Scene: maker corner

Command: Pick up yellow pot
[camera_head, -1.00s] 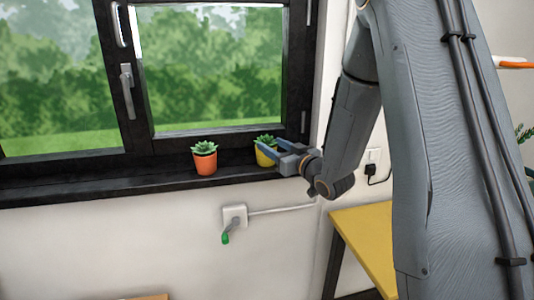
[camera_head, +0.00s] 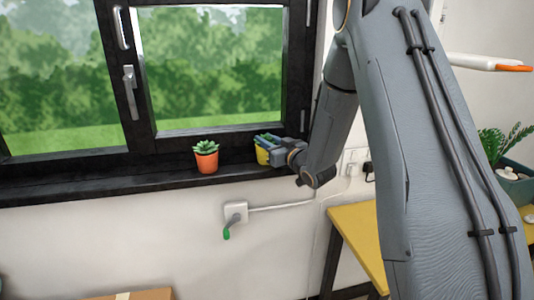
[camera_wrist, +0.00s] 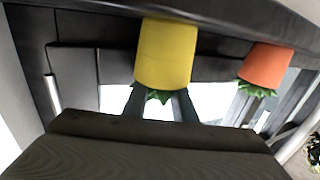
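The yellow pot (camera_head: 262,156), holding a green succulent, stands upright on the dark window sill (camera_head: 110,187). My gripper (camera_head: 268,144) is at the pot, partly covering it from the right. In the wrist view the yellow pot (camera_wrist: 165,55) appears upside down, close in front of my gripper (camera_wrist: 160,103). The two dark fingers show apart, with leaves in the gap between them. The pot hides the fingertips, so contact cannot be told.
An orange pot (camera_head: 207,162) with a succulent stands on the sill left of the yellow pot. The window frame (camera_head: 300,90) is close behind and to the right. A yellow table (camera_head: 360,235) stands lower right.

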